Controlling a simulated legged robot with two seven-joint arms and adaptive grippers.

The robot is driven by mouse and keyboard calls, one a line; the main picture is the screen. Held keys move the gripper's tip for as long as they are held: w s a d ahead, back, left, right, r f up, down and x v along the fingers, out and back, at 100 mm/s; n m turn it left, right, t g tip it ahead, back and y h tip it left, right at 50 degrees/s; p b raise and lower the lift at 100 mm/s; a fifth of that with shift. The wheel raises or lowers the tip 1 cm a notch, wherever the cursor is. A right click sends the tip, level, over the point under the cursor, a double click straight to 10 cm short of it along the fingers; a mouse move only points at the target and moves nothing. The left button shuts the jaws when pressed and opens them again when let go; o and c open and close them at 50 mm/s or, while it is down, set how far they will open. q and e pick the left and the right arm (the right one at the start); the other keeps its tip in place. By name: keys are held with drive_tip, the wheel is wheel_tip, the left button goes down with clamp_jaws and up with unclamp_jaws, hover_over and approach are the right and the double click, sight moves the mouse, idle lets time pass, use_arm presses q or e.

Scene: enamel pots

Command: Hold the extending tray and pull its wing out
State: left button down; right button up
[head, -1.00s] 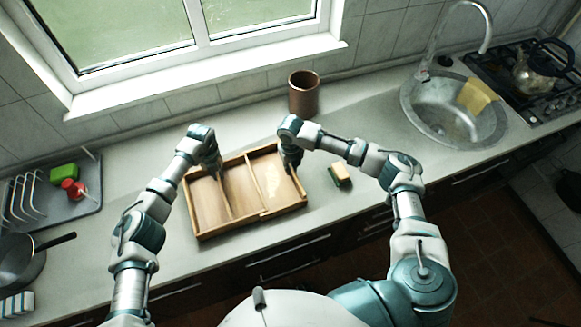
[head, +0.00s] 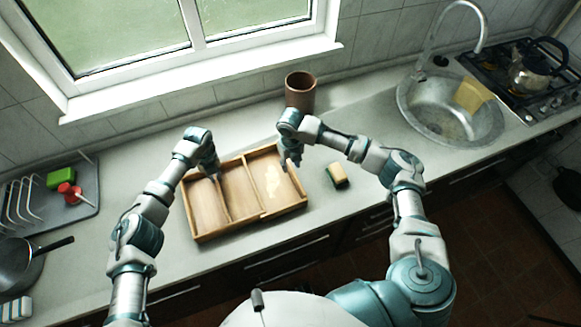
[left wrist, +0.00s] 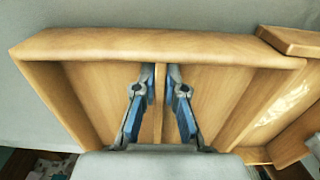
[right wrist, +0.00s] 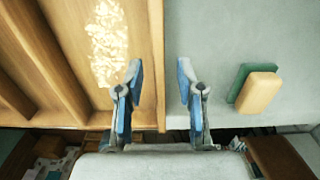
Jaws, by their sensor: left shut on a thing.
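The wooden extending tray (head: 208,235) lies on the counter, split by dividers. Its right wing (head: 288,208) has a pale patch on its floor and sticks out slightly past the main body. My left gripper (head: 213,172) is down in the tray; in the left wrist view its fingers (left wrist: 160,85) are shut on a divider (left wrist: 158,125). My right gripper (head: 291,160) is at the wing's right side. In the right wrist view its fingers (right wrist: 160,80) are apart, with the wing's outer wall (right wrist: 157,40) running between them. I cannot tell how far down they reach.
A green and yellow sponge (head: 337,176) lies just right of the tray. A brown pot (head: 300,92) stands behind it. A dish rack (head: 85,205) and a pan (head: 18,262) are at left. The sink (head: 450,115) is further right, past bare counter.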

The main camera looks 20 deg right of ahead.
use_arm(q)
drive_tip(key=shift+f, duration=0.15)
use_arm(e)
wheel_tip(320, 180, up, 9)
use_arm(q)
drive_tip(key=c, duration=1.3)
unclamp_jaws()
